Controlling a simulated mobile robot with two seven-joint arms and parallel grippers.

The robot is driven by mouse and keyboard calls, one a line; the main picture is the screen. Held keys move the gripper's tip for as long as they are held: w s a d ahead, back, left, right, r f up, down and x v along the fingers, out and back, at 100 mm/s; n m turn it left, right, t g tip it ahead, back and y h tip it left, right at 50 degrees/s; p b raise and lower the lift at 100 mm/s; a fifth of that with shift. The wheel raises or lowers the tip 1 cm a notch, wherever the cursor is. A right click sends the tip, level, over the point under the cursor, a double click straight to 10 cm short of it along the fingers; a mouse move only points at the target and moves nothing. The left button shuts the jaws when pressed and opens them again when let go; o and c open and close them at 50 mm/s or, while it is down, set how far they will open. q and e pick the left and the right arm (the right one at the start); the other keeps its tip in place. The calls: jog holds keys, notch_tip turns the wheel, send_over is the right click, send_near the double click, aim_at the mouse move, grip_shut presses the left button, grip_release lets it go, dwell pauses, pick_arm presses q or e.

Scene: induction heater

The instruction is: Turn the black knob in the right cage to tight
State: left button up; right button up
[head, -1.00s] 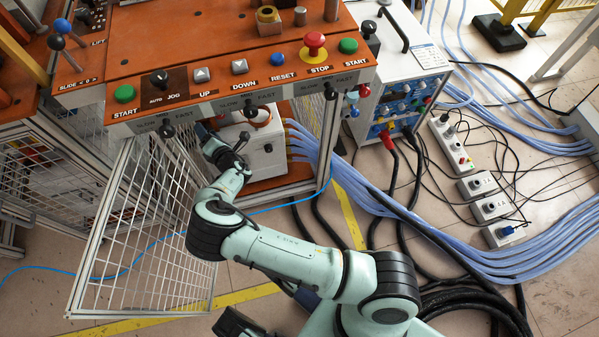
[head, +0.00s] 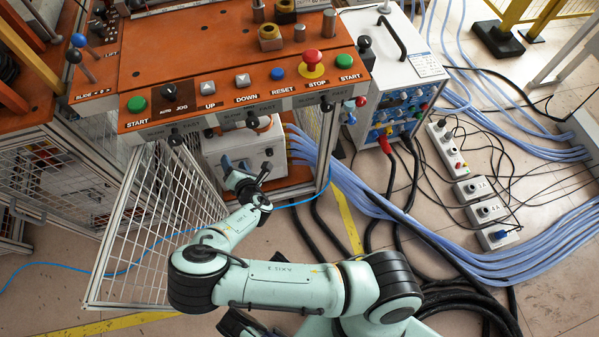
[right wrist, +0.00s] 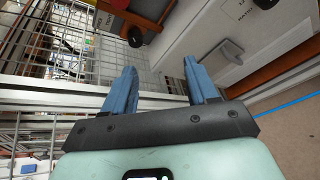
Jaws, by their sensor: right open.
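A white box (head: 215,147) stands in the open cage under the orange control panel. A small black knob (head: 268,152) is on its front face. My right gripper (head: 249,177) is just in front of the box, low and to the left of the knob. In the right wrist view its two blue fingers (right wrist: 161,88) are spread apart with nothing between them. A dark round knob (right wrist: 135,38) shows beyond the fingers there; I cannot tell whether it is the same knob. The knob's setting is too small to read. My left gripper is not in view.
The open mesh door (head: 150,230) stands left of my right arm. The orange control panel (head: 210,55) overhangs the box, with several black knobs along its front edge. Blue hoses (head: 310,165) run close to the box's right. The floor in front has some free room.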

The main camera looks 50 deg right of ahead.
jog(key=s+d+f+m+g+p, duration=0.1)
jog(key=s+f+m+g+p, duration=0.1)
jog(key=s, duration=0.5)
jog(key=s+f+m+g+y+p, duration=0.1)
jog(key=s+f+m+g+p, duration=0.2)
jog(key=s+m, duration=0.3)
jog(key=s+d+f+m+g+p, duration=0.1)
jog(key=s+m+g+p, duration=0.3)
jog(key=s, duration=0.5)
jog(key=shift+s+d+f+g+y, duration=0.3)
jog(key=shift+f, duration=0.55)
jog(key=shift+r, duration=0.1)
